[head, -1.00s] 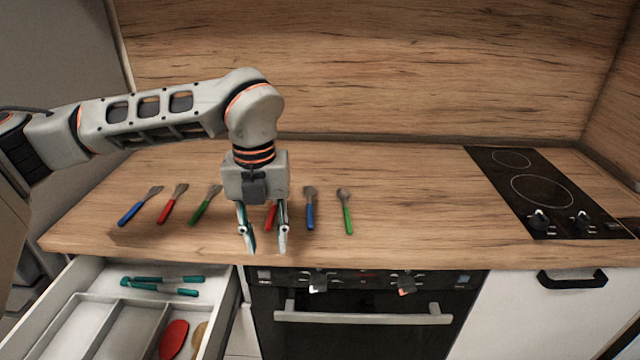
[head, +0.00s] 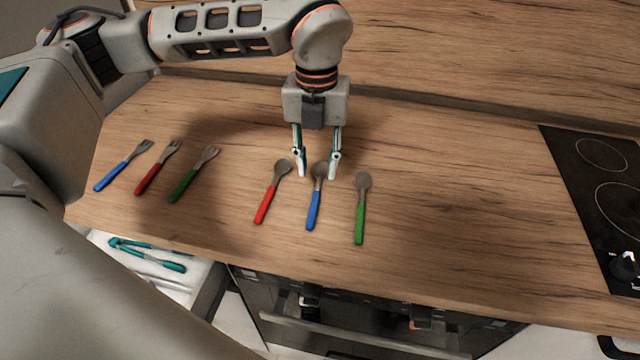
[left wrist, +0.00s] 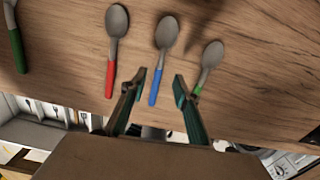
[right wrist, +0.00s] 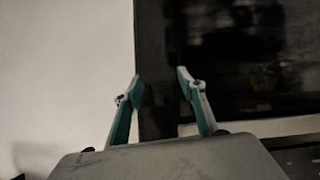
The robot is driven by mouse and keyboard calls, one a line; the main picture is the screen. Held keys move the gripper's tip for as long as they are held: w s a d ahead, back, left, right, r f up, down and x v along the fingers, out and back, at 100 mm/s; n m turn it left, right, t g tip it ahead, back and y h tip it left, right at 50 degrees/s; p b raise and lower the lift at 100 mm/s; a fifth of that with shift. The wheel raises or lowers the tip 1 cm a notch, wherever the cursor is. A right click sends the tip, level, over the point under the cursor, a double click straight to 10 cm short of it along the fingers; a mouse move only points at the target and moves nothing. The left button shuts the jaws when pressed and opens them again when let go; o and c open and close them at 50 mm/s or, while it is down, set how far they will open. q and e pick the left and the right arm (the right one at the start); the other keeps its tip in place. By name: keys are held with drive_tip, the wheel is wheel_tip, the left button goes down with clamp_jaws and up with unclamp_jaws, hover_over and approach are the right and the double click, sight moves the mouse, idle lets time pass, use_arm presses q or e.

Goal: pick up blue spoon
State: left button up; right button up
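The blue spoon (head: 313,210) lies on the wooden worktop between a red spoon (head: 266,204) and a green spoon (head: 360,222). Its grey bowl points to the back. My left gripper (head: 318,175) is open and empty, pointing down by the blue spoon's bowl, with one finger on each side of it in the head view. In the left wrist view, the blue spoon (left wrist: 156,84) shows between and beyond the open fingers (left wrist: 158,88); I cannot tell the height above the worktop. My right gripper (right wrist: 158,85) is open and empty, in front of a white surface and a dark panel.
Blue, red and green forks (head: 158,168) lie at the left of the worktop (head: 450,190). A black hob (head: 605,190) is at the right. An open drawer with teal-handled utensils (head: 150,255) is below the front edge. The worktop right of the green spoon is clear.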

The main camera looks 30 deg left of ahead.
sight(317, 190)
use_arm(q)
drive_tip(key=shift+s+f, duration=0.1)
drive_tip(key=shift+f, duration=2.6)
clamp_jaws()
